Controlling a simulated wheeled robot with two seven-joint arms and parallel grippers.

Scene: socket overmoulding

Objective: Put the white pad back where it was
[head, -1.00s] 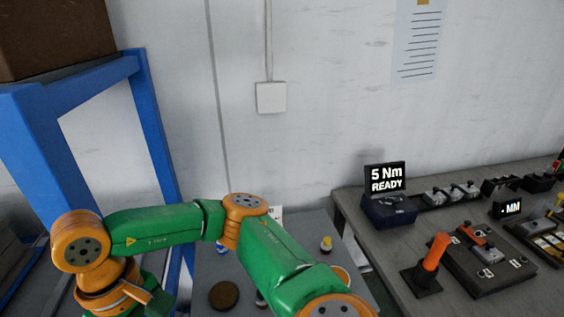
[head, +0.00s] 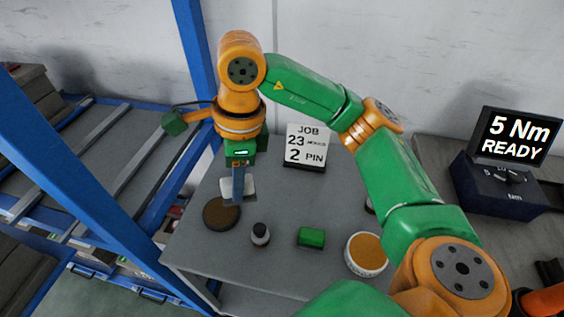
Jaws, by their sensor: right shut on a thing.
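The white pad (head: 249,187) shows at the fingers of my right gripper (head: 238,192), over the left part of the small grey table. My right gripper is shut on the pad and points down. The fingers hide part of the pad. A round brown disc (head: 221,215) lies just below the pad in the picture; I cannot tell whether the pad touches it. My left gripper is not in view.
On the grey table (head: 285,196) stand a small bottle (head: 260,234), a green block (head: 311,237), a round tub with an orange-brown top (head: 366,254) and a job card (head: 306,146). A blue rack (head: 105,190) stands at the left. A 5 Nm display (head: 516,138) stands right.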

